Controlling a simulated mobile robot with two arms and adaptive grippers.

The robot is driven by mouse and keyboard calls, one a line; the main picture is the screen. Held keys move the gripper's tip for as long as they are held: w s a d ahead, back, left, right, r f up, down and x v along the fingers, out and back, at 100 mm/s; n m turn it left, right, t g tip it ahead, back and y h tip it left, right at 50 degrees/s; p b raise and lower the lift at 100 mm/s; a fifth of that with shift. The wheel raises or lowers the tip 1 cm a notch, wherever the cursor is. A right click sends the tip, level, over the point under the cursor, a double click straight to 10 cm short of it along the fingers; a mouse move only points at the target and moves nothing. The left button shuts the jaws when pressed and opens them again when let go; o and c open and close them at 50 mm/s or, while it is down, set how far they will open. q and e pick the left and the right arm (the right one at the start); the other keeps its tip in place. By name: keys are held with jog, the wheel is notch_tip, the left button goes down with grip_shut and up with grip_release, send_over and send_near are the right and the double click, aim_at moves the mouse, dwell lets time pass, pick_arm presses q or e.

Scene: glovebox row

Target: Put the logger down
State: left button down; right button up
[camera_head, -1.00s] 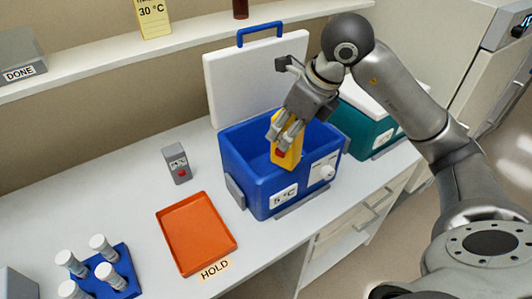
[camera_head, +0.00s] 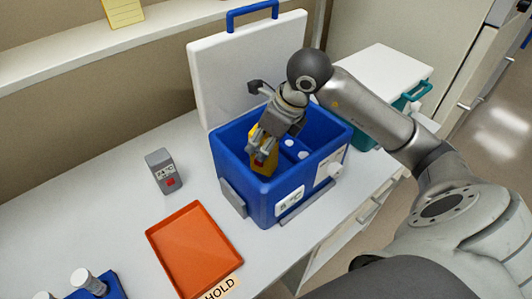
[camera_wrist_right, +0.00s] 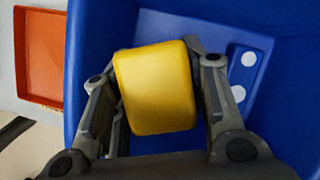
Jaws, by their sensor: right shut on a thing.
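My left gripper is not in view.
The box's white lid (camera_head: 245,70) stands open behind it. A blue rack (camera_head: 292,147) with white caps lies inside, right of the logger. A grey device (camera_head: 164,171) and an orange tray (camera_head: 194,246) marked HOLD are on the counter. A teal box (camera_head: 366,135) stands to the right.

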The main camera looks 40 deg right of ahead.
jog(key=shift+f, duration=0.65)
notch_tip(320, 180, down, 4)
jog(key=shift+r+p, duration=0.1)
jog(key=shift+p, duration=0.35)
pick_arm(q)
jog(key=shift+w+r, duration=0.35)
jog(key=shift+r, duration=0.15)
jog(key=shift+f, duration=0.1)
pick_arm(e)
jog(key=shift+f, duration=0.2)
jog(key=shift+f+b, duration=0.15)
jog(key=shift+b, duration=0.15)
jog(key=o, duration=1.1)
jog(key=shift+c, duration=0.2)
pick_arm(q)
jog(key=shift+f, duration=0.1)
